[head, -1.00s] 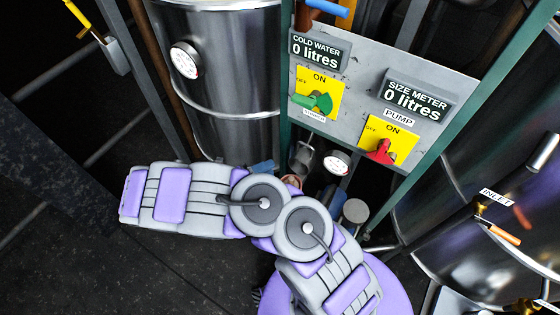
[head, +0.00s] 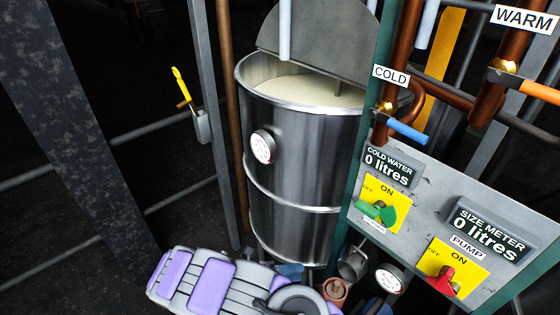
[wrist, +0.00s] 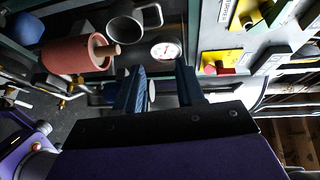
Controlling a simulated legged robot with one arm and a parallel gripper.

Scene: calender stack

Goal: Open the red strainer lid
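A dull red cylinder (wrist: 72,54) with a tan peg on its end lies toward the upper left in the wrist view. It looks like the strainer; I cannot make out a separate lid or whether it is open. A small reddish round part (head: 335,291) at the bottom of the head view seems to be the same thing, partly hidden by my arm. My gripper (wrist: 159,68) shows two dark blue fingers spread apart with nothing clearly between them. It is to the right of the red cylinder and apart from it in the picture. The head view does not show my fingers.
A grey metal cup (wrist: 133,22) and a white dial gauge (wrist: 166,51) lie beyond my fingers. The control panel (head: 425,215) has a green handle (head: 376,211) and a red handle (head: 443,281). A steel tank (head: 295,160) stands behind my arm.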

